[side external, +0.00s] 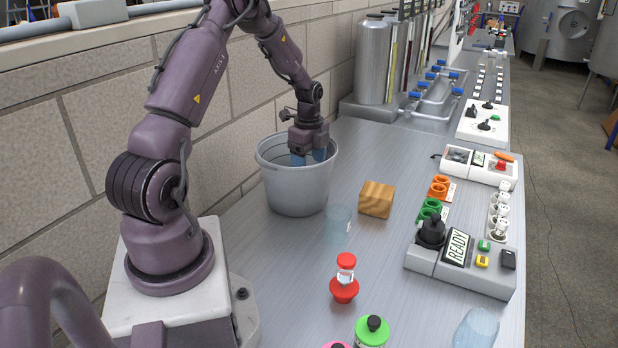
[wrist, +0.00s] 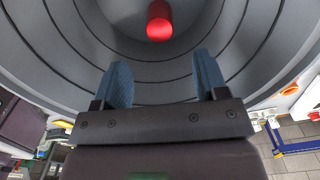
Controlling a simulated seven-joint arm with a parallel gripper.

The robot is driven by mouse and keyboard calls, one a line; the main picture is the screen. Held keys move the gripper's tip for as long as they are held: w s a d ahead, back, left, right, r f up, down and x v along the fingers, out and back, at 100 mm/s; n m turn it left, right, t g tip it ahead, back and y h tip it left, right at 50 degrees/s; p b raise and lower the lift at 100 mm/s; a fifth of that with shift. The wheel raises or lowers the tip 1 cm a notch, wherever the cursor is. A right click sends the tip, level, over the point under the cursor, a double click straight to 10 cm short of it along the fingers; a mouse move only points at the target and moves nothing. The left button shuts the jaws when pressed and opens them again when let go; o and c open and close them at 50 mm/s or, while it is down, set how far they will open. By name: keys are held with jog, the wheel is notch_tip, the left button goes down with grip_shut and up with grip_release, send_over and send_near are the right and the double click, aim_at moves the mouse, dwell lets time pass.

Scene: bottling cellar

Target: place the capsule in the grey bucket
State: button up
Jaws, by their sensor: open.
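The grey bucket (side external: 297,192) stands upright on the bench against the wall in the side view. My gripper (side external: 309,157) points down at the bucket's mouth, with its blue fingertips at about rim height. In the wrist view my gripper (wrist: 160,85) is open, with nothing between its fingers. A red capsule (wrist: 159,22) shows inside the bucket in the wrist view, ahead of the fingertips and apart from them. Whether it rests on the bucket's floor I cannot tell. The bucket's wall hides the capsule in the side view.
A wooden block (side external: 377,199) and a clear cup (side external: 339,222) stand right of the bucket. A control box (side external: 460,262) lies at the right. A steel cylinder (side external: 373,60) stands behind the bucket.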

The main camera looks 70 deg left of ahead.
notch_tip(320, 180, up, 2)
jog(key=shift+r, duration=0.1)
jog(key=w+d+r+n+t+y, duration=0.2)
jog(key=d+r+n, duration=0.2)
jog(key=d+r, duration=1.1)
jog(key=s+d+r+n+t+h, duration=0.1)
jog(key=s+d+r+n, duration=0.2)
jog(key=s+d, duration=0.3)
jog(key=s+d+r+n+t+h, duration=0.1)
jog(key=s+d+r+n+t, duration=0.1)
jog(key=s+d, duration=0.5)
jog(key=d+r+n, duration=0.1)
jog(key=d+n, duration=0.1)
jog(key=d, duration=0.1)
jog(key=shift+d+r+n+t, duration=0.2)
jog(key=shift+r+n+t, duration=0.1)
jog(key=shift+r, duration=0.05)
